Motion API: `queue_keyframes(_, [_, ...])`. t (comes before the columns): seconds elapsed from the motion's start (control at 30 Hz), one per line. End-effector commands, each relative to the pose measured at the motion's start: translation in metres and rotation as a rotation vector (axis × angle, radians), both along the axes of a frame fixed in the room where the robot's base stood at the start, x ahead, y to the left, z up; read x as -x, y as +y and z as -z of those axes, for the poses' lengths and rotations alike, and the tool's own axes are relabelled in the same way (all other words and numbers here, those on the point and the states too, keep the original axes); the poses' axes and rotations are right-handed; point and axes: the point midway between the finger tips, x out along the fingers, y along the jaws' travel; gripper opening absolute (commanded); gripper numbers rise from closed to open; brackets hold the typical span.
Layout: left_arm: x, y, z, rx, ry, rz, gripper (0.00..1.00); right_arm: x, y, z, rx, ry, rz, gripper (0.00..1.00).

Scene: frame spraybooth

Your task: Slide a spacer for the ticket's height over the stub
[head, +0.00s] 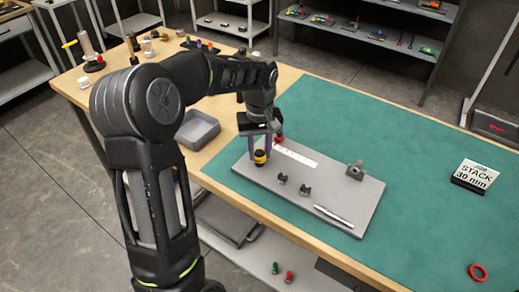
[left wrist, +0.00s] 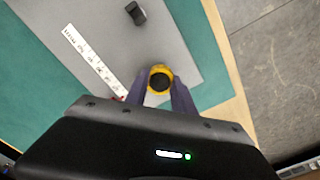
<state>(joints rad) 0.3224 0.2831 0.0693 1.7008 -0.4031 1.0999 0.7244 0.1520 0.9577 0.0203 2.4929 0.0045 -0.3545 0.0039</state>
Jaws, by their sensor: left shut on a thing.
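My left gripper (head: 260,155) is shut on a yellow spacer (head: 260,158) at the left end of a grey plate (head: 330,205). In the left wrist view the spacer (left wrist: 160,80) is a yellow ring with a dark centre between my purple fingers. I cannot tell whether the dark centre is the stub or part of the spacer, nor whether the spacer touches the plate. The ticket (head: 478,174) reads "JOB STACK 30 mm" and stands on the green mat at the right. My right gripper is not in view.
A white ruler (head: 296,155), small dark blocks (head: 304,190), a grey bracket (head: 355,170) and a white pen-like rod (head: 333,217) lie on the plate. A red part (head: 279,139) is close behind my gripper. A red ring (head: 478,272) lies on the mat (head: 420,150), which has free room.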

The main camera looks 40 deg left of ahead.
Motion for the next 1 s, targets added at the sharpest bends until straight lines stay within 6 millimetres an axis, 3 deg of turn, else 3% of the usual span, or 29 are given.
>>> queue_keyframes(0.1, [0.000, 0.000, 0.000, 0.000, 0.000, 0.000, 0.00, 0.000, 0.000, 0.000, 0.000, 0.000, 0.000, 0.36])
queue_keyframes(0.13, [0.000, 0.000, 0.000, 0.000, 0.000, 0.000, 0.31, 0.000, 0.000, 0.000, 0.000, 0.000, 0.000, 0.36])
queue_keyframes(0.43, [0.000, 0.000, 0.000, 0.000, 0.000, 0.000, 0.55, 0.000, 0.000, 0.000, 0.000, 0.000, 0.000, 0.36])
queue_keyframes(0.8, [0.000, 0.000, -0.001, 0.000, 0.000, 0.000, 0.56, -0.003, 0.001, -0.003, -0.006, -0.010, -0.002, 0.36])
queue_keyframes(1.0, [-0.001, 0.000, -0.027, 0.000, -0.004, 0.000, 0.56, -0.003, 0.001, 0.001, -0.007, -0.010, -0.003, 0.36])
